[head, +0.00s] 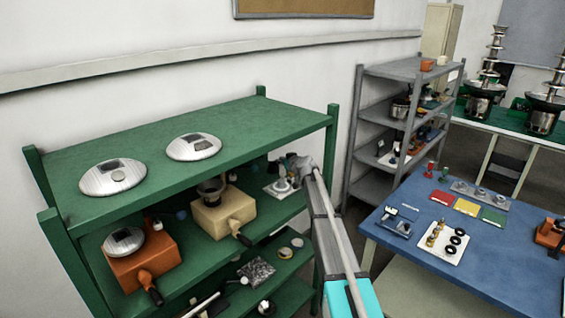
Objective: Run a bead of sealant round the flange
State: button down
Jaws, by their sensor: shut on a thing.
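My arm reaches over the right end of the green shelf unit (180,150). My gripper (288,164) is small and partly hidden by its own wrist. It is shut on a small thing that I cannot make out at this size. Just below it, on the middle shelf, lies a pale plate with a raised round ring (281,187), which looks like the flange. The gripper is close above this ring; I cannot tell whether what it holds touches it. No bead of sealant can be made out.
An orange box (145,268) and a cream box (222,213), both with dark handles, share the shelf. Two silver domes (113,177) lie on top. A blue table (450,275) with small parts stands right. A grey rack (383,72) and tiered fountains (484,98) are behind.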

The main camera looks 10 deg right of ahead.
jog(key=shift+s+d, duration=0.1)
jog(key=shift+d, duration=0.05)
jog(key=shift+s+d+f, duration=0.1)
jog(key=shift+s+d, duration=0.1)
jog(key=shift+d, duration=0.1)
dwell(0.3)
jog(key=shift+s+d, duration=0.45)
jog(key=shift+s, duration=0.1)
dwell(0.4)
jog(key=c, duration=0.9)
grip_release()
jog(key=shift+c, duration=0.2)
grip_shut()
jog(key=shift+s, duration=0.15)
